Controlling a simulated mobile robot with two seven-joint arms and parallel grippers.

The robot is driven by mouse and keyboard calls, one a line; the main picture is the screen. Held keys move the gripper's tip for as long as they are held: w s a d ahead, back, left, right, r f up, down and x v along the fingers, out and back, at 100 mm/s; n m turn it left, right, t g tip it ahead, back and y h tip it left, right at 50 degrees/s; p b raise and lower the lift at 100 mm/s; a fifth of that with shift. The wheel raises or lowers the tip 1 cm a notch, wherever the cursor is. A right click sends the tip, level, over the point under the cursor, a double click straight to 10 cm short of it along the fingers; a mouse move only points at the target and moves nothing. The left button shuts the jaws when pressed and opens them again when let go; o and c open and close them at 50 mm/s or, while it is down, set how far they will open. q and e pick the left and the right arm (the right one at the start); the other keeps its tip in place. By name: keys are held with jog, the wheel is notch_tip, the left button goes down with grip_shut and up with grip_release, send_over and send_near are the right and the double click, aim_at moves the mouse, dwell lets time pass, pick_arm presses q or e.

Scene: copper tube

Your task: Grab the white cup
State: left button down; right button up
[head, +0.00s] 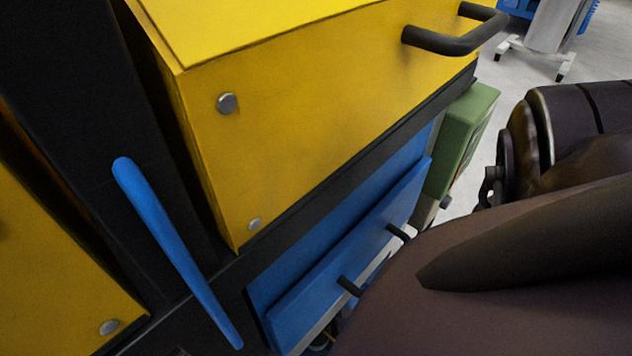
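I see no white cup in the head view. Neither of my grippers shows in it. A large dark brown rounded shape fills the lower right and hides what lies behind it; I cannot tell what it is.
A yellow cabinet (300,120) with a black handle (450,42) fills the top middle. Below it is a blue drawer (340,260) with black handles. A blue rod (175,245) slants at the left. A green box (462,135) stands beyond. Pale floor (510,85) shows at the top right under a wheeled stand (535,58).

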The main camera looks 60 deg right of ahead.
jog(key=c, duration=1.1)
